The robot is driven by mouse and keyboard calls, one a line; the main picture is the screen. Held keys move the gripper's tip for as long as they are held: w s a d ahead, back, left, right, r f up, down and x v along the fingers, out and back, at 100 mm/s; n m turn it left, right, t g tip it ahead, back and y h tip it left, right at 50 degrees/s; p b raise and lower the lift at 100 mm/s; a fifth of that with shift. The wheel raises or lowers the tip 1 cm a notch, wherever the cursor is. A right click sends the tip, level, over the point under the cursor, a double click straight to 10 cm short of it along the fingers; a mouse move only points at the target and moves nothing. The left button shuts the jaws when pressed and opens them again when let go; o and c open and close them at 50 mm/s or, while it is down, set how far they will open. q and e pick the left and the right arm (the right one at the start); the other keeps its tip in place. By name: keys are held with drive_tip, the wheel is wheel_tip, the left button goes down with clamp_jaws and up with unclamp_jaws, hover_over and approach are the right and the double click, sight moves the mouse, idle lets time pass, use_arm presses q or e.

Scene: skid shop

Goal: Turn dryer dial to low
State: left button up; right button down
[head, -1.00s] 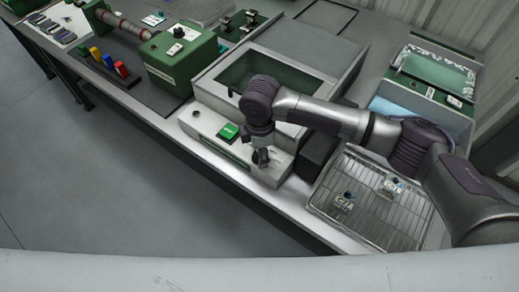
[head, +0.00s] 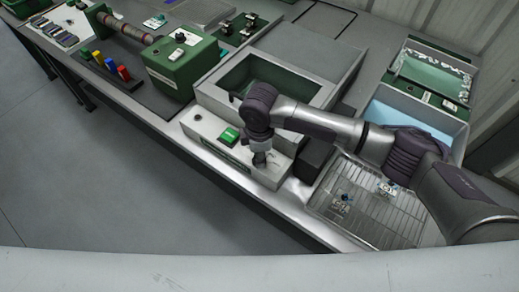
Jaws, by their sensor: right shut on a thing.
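The dryer (head: 211,92) is a pale grey box with a dark green window in its top. A lower front panel (head: 208,131) carries a green button (head: 228,136) and a small dark knob at its left end. My right gripper (head: 260,160) points down at the right end of this panel and is shut on the dryer dial. The dial is hidden by the gripper, so its setting cannot be read. My left gripper is not in view.
A green machine (head: 181,66) stands left of the dryer. A wire rack (head: 375,212) with small parts lies to the right, below my right arm. A blue-lined bin (head: 418,116) is behind it. The floor in front of the bench is clear.

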drive_tip(key=m+p, duration=0.1)
drive_tip(key=p, duration=0.1)
drive_tip(key=m+p, duration=0.1)
drive_tip(key=m, duration=0.1)
drive_tip(key=shift+r+p, duration=0.3)
drive_tip(key=shift+p, duration=0.1)
drive_tip(key=shift+f+m+p, duration=0.2)
drive_tip(key=shift+m+p, duration=1.15)
drive_tip(key=shift+m, duration=0.15)
drive_tip(key=shift+a, duration=0.1)
drive_tip(key=c, duration=0.8)
unclamp_jaws()
drive_tip(key=shift+o, duration=0.2)
wheel_tip(320, 180, up, 12)
drive_tip(key=shift+s+f, duration=0.1)
drive_tip(key=shift+s, duration=0.05)
